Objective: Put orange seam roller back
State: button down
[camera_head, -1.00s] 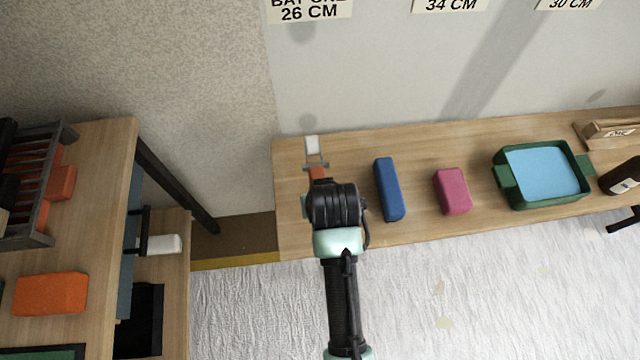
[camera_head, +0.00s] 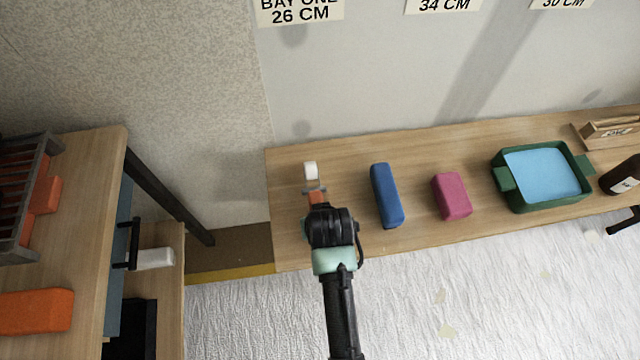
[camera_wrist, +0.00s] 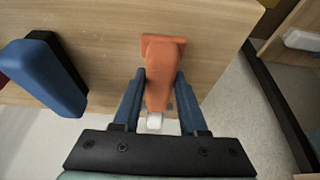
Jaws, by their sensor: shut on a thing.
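The orange seam roller (camera_wrist: 161,62) is between the two fingers of my gripper (camera_wrist: 160,80) in the wrist view, which is shut on it. Its white roller end (camera_wrist: 155,121) shows below the fingers there. In the head view the white end (camera_head: 310,170) points toward the wall, and a bit of the orange body (camera_head: 317,197) shows at my gripper (camera_head: 316,191). It is over the left end of the wooden table (camera_head: 289,222). I cannot tell whether it touches the tabletop.
A blue block (camera_head: 386,195) lies just right of my gripper, then a pink block (camera_head: 452,195) and a green tray (camera_head: 503,179). A left bench (camera_head: 86,185) holds a grey rack (camera_head: 35,230) and an orange block (camera_head: 36,312). A white roller (camera_head: 155,258) is below its edge.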

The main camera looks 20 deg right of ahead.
jog(key=shift+f, duration=1.05)
jog(key=shift+f, duration=0.1)
jog(key=shift+c, duration=2.2)
grip_release()
jog(key=shift+f, duration=0.1)
jog(key=shift+f+b, duration=0.15)
jog(key=shift+b, duration=0.2)
jog(key=p+v, duration=0.4)
jog(key=v, duration=0.9)
jog(key=shift+w+a, duration=0.15)
